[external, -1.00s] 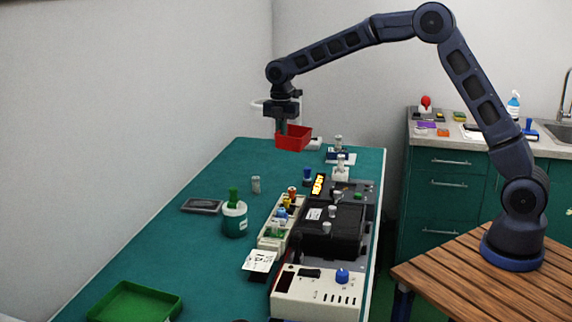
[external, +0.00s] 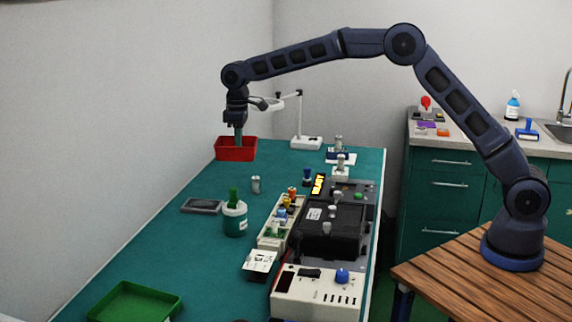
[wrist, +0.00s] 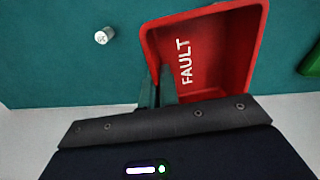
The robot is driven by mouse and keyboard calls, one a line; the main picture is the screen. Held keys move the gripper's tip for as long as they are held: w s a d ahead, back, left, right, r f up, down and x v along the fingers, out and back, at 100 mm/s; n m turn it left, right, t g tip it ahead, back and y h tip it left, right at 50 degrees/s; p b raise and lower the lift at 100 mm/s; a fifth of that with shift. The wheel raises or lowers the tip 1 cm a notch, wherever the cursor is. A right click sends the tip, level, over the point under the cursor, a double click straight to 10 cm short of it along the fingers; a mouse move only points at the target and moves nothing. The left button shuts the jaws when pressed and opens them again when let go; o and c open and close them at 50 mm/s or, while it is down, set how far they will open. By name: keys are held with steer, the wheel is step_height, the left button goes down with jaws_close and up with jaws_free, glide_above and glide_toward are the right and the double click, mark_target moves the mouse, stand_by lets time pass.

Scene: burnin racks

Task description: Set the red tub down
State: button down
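The red tub (external: 236,154), marked FAULT inside, is upright at the far left corner of the teal bench. It also shows in the wrist view (wrist: 215,65). My gripper (external: 239,143) points down, its fingers closed on one wall of the tub; the wrist view shows the fingers (wrist: 158,88) at the tub's left wall. I cannot tell whether the tub's base touches the bench (external: 190,245) or hangs just above it.
A grey-white cylinder (external: 256,184) and a dark flat device (external: 202,206) are nearer. A green tray (external: 135,303) is at the front left. A lamp stand (external: 306,142) is to the right, beyond free bench. Test equipment (external: 330,235) fills the right side.

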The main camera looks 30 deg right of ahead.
steer(key=s+a+m, duration=0.3)
steer(key=a+m, duration=0.7)
steer(key=a, duration=0.1)
steer(key=m+t, duration=0.1)
steer(key=m, duration=0.9)
glide_above(191, 238)
step_height(191, 238, down, 20)
steer(key=shift+s+d+f, duration=0.1)
steer(key=shift+f, duration=0.05)
steer(key=shift+f, duration=0.1)
steer(key=c, duration=1.7)
jaws_free()
steer(key=r, duration=1.2)
steer(key=shift+s+d+r, duration=0.1)
steer(key=shift+s+d, duration=0.15)
